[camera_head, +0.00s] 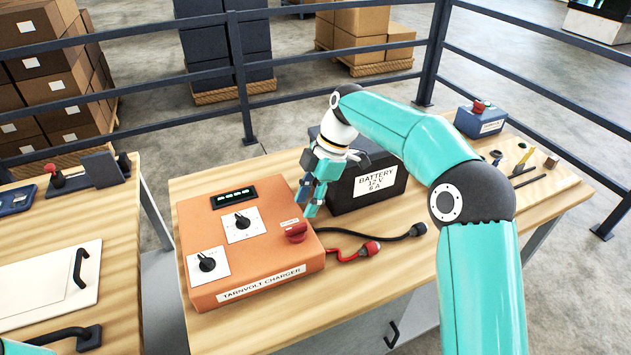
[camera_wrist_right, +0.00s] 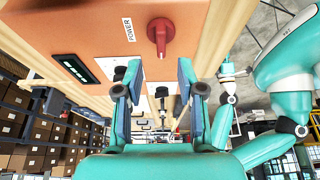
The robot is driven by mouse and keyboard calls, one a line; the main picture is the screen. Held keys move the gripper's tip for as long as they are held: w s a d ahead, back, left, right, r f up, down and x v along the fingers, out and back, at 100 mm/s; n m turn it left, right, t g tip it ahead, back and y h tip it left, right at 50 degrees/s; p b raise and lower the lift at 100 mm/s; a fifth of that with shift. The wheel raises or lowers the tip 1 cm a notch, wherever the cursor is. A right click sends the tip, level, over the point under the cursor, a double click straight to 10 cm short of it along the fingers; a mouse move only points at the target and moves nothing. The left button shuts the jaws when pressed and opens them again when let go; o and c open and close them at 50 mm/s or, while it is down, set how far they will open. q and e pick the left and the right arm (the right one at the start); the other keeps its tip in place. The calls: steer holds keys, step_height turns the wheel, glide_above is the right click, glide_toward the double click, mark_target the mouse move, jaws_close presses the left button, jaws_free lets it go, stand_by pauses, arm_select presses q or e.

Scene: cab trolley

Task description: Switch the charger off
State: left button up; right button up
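The charger (camera_head: 250,262) is an orange box on the bench, marked TARNVOLT CHARGER, with a lit green display (camera_head: 233,197) and two black dials. Its red power knob (camera_head: 295,231) sits at the right front of the top. The knob (camera_wrist_right: 160,36) shows in the right wrist view beside the POWER label (camera_wrist_right: 129,30). My right gripper (camera_head: 310,205) is open and empty above the charger's right edge. In the right wrist view, the knob lies beyond and between its spread fingertips (camera_wrist_right: 160,90), apart from them. A teal arm shows at that view's right, its gripper too small to read.
A black battery (camera_head: 370,185) stands right of the charger. Red and black cable clamps (camera_head: 370,248) lie in front of it. A railing runs behind the bench.

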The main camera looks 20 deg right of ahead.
steer(key=v, duration=0.5)
steer(key=shift+d+r, duration=0.1)
steer(key=shift+r, duration=0.05)
stand_by(0.3)
